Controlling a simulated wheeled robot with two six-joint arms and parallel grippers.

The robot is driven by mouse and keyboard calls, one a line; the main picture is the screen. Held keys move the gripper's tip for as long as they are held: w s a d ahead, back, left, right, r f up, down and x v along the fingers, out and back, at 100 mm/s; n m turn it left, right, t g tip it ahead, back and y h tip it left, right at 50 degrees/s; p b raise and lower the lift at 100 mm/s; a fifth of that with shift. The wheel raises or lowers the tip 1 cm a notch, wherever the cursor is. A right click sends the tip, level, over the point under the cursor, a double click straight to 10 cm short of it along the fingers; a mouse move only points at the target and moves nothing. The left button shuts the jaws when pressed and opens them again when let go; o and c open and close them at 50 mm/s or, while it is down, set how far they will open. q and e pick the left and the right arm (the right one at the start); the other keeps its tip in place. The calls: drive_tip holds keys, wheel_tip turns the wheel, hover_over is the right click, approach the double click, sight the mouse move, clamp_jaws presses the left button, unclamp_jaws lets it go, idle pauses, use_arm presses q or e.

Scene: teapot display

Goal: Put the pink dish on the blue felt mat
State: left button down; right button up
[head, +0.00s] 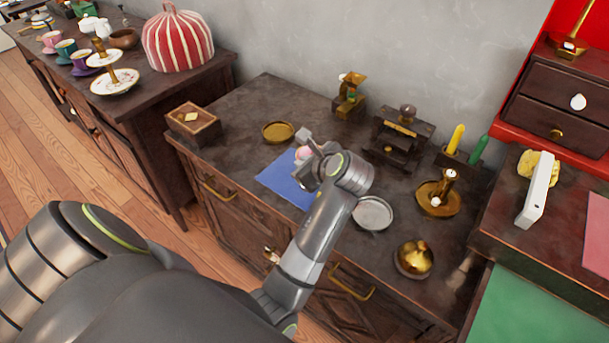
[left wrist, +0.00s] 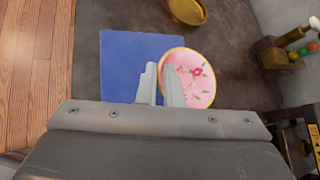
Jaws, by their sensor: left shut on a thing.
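The pink dish (left wrist: 201,84) has a gold rim and a flower pattern. It shows in the left wrist view, at the right edge of the blue felt mat (left wrist: 118,72), partly over it. In the head view the dish (head: 303,153) is mostly hidden behind my left gripper (head: 313,158). My left gripper is shut on the near left side of the dish in the left wrist view (left wrist: 160,88). The mat (head: 284,180) lies flat on the dark cabinet top. I cannot tell whether the dish touches the mat. My right gripper is not in view.
A brass dish (head: 278,131) lies behind the mat, and a wooden box (head: 193,124) stands to its left. A silver dish (head: 373,213), a brass candle holder (head: 437,199) and a brass pot (head: 414,258) stand to the right. A small dark stand (head: 398,137) is at the back.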

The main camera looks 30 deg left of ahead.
use_arm(q)
wheel_tip(320, 180, down, 4)
drive_tip(key=shift+r+b, duration=0.1)
drive_tip(key=shift+b, duration=0.3)
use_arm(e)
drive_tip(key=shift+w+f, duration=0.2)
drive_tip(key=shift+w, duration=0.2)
use_arm(q)
drive_tip(key=c, duration=1.6)
unclamp_jaws()
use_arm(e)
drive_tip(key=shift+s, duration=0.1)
use_arm(q)
drive_tip(key=shift+r, duration=0.1)
